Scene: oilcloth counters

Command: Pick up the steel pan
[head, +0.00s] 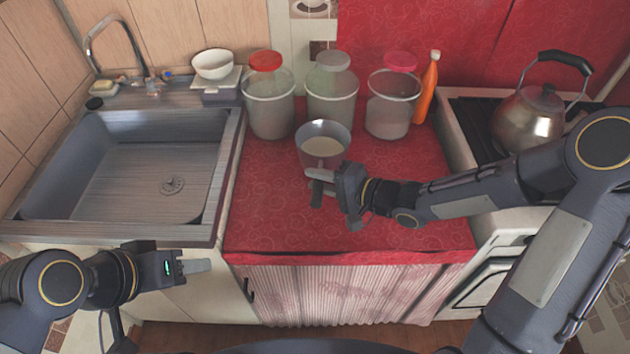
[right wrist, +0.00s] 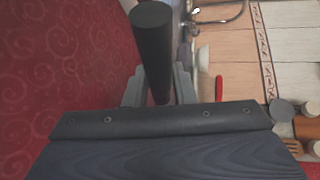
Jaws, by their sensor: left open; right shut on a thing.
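The steel pan (head: 323,139) is a small, deep pan with a pale inside, seen in the head view over the red counter in front of the glass jars. Its dark handle (head: 316,198) points toward me. My right gripper (head: 320,181) is shut on this handle. In the right wrist view the black handle (right wrist: 152,45) stands between the two grey fingers (right wrist: 158,88); the pan's bowl is hidden there. I cannot tell whether the pan's base touches the counter. My left gripper (head: 196,267) is open and empty, low in front of the sink cabinet.
Three lidded jars (head: 270,105) and an orange bottle (head: 427,90) stand along the back of the red counter (head: 270,215). The sink (head: 130,165) is at left, with a white bowl (head: 212,64) behind it. A kettle (head: 530,118) is on the stove at right. The counter's front left is clear.

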